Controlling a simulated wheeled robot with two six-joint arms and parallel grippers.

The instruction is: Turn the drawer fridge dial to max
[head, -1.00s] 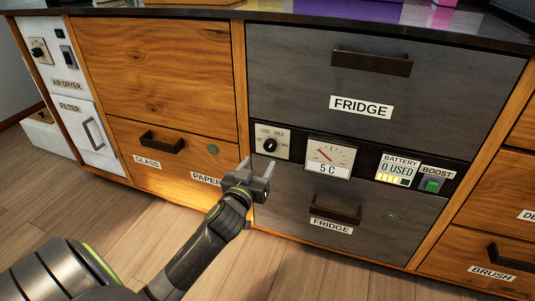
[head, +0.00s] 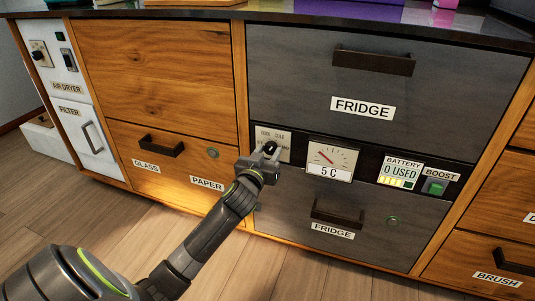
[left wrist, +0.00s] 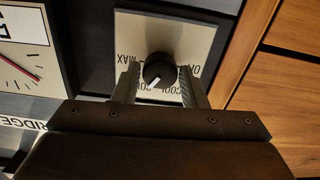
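The fridge dial is a black round knob on a white square plate, seen in the left wrist view (left wrist: 159,70) and partly behind my gripper in the head view (head: 270,147). My left gripper (head: 265,156) is at the dial. In the left wrist view its two fingers (left wrist: 161,84) stand open on either side of the knob, with small gaps. The knob's white mark points down and slightly left in that view, between the COOL and COLD labels. MAX is at the left and OFF at the right. My right gripper is not in view.
A gauge (head: 330,158) reading 5 C sits right of the dial. A battery display (head: 398,172) and a green boost switch (head: 436,187) are farther right. Fridge drawer handles (head: 373,60) stick out above and below (head: 337,212). Wooden drawers (head: 160,80) are at the left.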

